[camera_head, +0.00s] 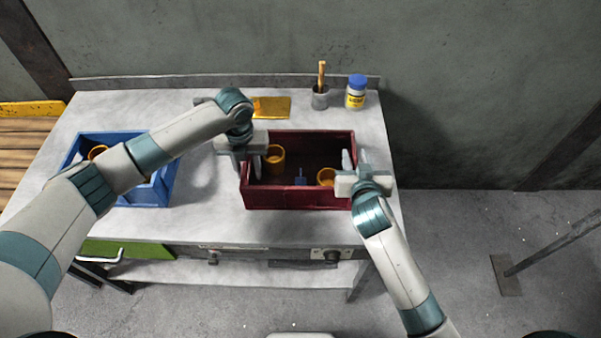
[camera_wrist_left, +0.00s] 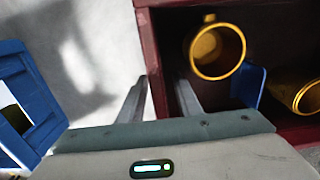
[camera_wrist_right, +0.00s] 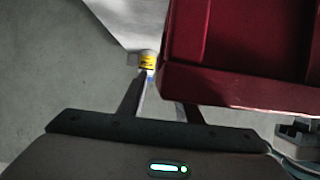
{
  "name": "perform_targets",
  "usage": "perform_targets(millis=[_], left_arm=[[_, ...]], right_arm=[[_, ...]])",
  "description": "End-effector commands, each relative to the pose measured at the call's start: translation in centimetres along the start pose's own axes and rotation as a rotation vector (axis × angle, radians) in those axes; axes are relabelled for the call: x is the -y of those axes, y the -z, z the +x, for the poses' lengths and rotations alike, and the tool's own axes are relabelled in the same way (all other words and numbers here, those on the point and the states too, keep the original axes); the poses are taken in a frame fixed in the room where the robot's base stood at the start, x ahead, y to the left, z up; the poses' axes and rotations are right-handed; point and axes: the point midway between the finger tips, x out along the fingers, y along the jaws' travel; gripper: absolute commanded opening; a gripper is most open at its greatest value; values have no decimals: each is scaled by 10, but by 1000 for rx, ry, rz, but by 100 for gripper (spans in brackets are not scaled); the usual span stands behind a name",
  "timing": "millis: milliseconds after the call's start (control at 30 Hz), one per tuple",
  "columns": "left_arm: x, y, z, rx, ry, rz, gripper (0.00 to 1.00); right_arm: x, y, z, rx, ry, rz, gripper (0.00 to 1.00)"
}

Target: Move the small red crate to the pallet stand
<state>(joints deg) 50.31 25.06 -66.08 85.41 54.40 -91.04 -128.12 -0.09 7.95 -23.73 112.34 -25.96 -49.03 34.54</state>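The small red crate (camera_head: 300,197) sits on the grey workbench and holds orange cups (camera_head: 274,157) and a small blue part (camera_head: 300,180). My left gripper (camera_head: 251,165) is at the crate's left wall; in the left wrist view its open fingers (camera_wrist_left: 163,90) lie on either side of that wall (camera_wrist_left: 149,40). My right gripper (camera_head: 355,160) is at the crate's right wall with its fingers apart. A slatted wooden pallet with a yellow edge (camera_head: 30,108) shows at the far left, partly cut off.
A blue crate (camera_head: 150,195) with orange contents stands left of the red crate, partly behind my left arm. A brass-coloured plate (camera_head: 271,107), a grey cup with a stick (camera_head: 320,98) and a blue-lidded jar (camera_head: 356,92) stand at the back. Floor right of the bench (camera_head: 460,240) is mostly clear.

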Motion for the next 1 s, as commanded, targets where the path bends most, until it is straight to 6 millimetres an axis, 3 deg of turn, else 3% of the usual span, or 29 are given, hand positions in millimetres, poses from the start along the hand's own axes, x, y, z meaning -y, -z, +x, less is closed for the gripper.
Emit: perform_targets(millis=[33,167,667,1000], left_arm=[[0,0,0,0,0,0,31],[0,0,0,0,0,0,0],[0,-1,-4,2,1,-1,0],[0,-1,-21,2,1,-1,0]], right_arm=[[0,0,0,0,0,0,31],[0,0,0,0,0,0,0],[0,4,-2,-4,0,0,0],[0,20,-8,-4,0,-1,0]])
